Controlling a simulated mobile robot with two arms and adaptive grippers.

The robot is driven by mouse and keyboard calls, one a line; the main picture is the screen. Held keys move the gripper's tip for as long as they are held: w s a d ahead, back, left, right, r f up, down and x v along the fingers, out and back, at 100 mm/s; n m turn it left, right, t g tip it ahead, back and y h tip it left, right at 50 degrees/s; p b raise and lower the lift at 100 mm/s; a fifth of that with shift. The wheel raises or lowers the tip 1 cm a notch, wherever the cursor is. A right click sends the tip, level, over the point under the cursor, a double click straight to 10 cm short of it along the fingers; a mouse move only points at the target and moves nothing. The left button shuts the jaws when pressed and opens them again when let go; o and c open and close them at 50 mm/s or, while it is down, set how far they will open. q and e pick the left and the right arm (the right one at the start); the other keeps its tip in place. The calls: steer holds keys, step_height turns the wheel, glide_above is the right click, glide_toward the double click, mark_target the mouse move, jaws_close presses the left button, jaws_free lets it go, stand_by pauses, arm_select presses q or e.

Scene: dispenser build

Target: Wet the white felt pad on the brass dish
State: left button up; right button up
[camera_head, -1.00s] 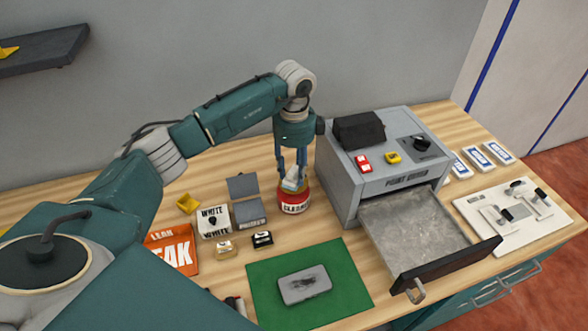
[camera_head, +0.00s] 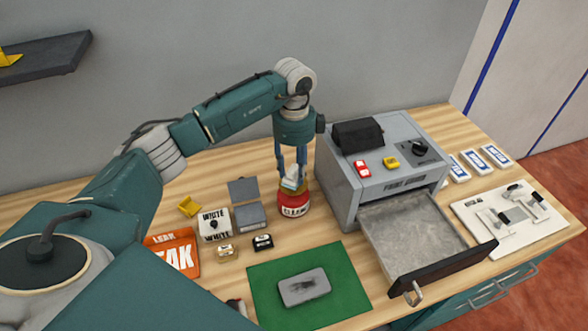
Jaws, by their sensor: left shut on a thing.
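My left gripper (camera_head: 292,181) points straight down and is shut on the small white felt pad (camera_head: 291,184). The pad is at the top of a red-and-white can (camera_head: 295,205) with dark lettering. A thin brass-coloured dish (camera_head: 292,191) shows between the pad and the can's red top. The pad appears to rest on the dish, but the fingers partly hide the contact. My right gripper is not in view.
Right of the can stands a grey printer-like box (camera_head: 375,165) with its drawer (camera_head: 415,235) pulled open. A green mat (camera_head: 335,308) with a grey smudged plate (camera_head: 303,288) lies in front. An open grey case (camera_head: 248,212) and a white block (camera_head: 214,225) stand left.

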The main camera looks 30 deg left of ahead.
mark_target(294, 167)
arm_select(q)
steer(key=shift+r+p, duration=1.55)
steer(key=shift+r, duration=0.85)
